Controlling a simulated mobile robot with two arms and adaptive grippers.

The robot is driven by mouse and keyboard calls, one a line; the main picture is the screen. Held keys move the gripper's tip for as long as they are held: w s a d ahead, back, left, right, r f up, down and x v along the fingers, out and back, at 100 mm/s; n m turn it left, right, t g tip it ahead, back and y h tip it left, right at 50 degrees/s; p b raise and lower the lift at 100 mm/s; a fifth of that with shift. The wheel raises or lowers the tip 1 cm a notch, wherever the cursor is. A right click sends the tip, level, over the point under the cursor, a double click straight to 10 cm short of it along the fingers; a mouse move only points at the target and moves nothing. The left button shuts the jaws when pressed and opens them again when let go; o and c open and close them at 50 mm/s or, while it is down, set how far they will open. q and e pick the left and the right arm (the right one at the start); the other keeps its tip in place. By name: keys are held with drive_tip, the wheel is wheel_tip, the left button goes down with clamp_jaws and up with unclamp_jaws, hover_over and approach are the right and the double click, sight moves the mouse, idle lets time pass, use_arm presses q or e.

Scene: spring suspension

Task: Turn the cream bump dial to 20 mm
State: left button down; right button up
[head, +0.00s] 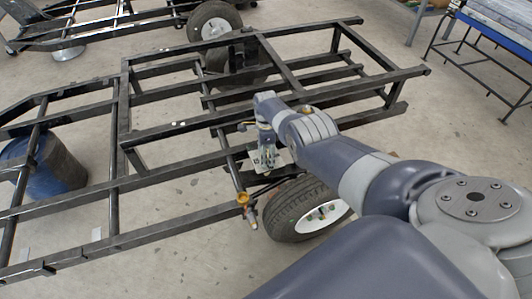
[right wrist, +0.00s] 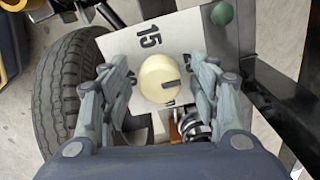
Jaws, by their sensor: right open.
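In the right wrist view the cream dial (right wrist: 157,80) is a round knob with a dark pointer mark on its right side. It sits on a pale plate (right wrist: 180,32) with a printed 15 above the dial; other markings are partly hidden by my fingers and the dial. My right gripper (right wrist: 160,88) is open, with one finger on each side of the dial; I cannot tell whether either touches it. In the head view my right gripper (head: 265,155) is over the frame near the wheel, and the dial is hidden there. My left gripper is not in view.
A black tubular frame (head: 120,150) spreads across the floor. A tyre (head: 290,212) stands right beside my right gripper, and it also shows in the right wrist view (right wrist: 62,85). A green ball (right wrist: 222,14) is near the plate's corner. A blue drum (head: 55,165) is at left.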

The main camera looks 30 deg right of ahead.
drive_tip(key=shift+r, duration=0.1)
drive_tip(key=shift+w+r, duration=0.1)
drive_tip(key=shift+r, duration=0.5)
wheel_tip(320, 180, up, 11)
drive_tip(key=shift+f, duration=0.2)
idle(0.5)
